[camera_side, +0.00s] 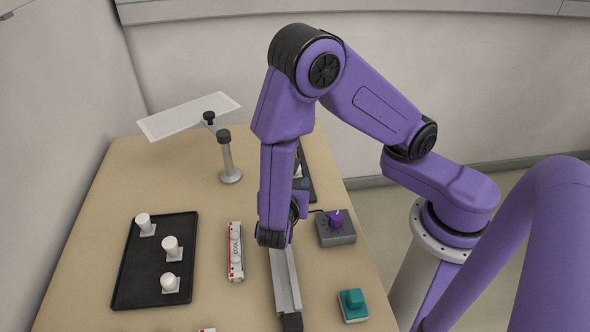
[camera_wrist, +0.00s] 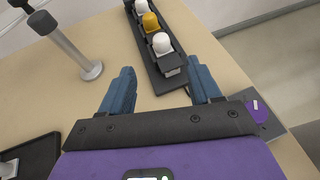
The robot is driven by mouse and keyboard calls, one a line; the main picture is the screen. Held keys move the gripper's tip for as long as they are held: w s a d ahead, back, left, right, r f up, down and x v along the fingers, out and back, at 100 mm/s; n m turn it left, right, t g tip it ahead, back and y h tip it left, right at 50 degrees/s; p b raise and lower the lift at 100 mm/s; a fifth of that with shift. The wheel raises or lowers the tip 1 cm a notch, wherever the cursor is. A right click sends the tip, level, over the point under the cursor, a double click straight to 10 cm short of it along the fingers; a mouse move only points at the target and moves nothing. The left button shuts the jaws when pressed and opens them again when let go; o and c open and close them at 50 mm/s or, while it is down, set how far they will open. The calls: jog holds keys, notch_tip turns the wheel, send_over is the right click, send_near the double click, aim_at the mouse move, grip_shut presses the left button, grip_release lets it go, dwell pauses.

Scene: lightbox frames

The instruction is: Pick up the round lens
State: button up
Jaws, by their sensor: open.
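My gripper (camera_wrist: 160,66) is open, with two blue fingers spread wide and nothing between them. In the wrist view, a black rack (camera_wrist: 158,72) lies beyond and partly between the fingertips. It holds a white domed piece (camera_wrist: 161,43), a yellow domed piece (camera_wrist: 151,22) and another white domed piece (camera_wrist: 141,6) in a row. I cannot tell whether any of these is the round lens. In the side view, my arm hides most of the gripper and rack; the rack's edge (camera_side: 309,183) shows to the right of the arm.
A black tray (camera_side: 130,270) holds three white pieces on square bases. A post (camera_side: 227,158) with a tilted pale panel (camera_side: 188,116) stands at the back. A red-and-white box (camera_side: 235,252), grey rail (camera_side: 284,278), purple-knob box (camera_side: 335,233) and teal block (camera_side: 352,304) lie nearer.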

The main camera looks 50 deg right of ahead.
jog(key=x, duration=1.1)
jog(key=shift+d+f, duration=0.25)
jog(key=shift+c, duration=0.3)
jog(key=c, duration=1.1)
jog(key=shift+o, duration=0.2)
jog(key=shift+r, duration=0.15)
jog(key=shift+r, duration=0.45)
jog(key=s+r, duration=1.1)
jog(key=s, duration=0.3)
jog(key=shift+r, duration=0.4)
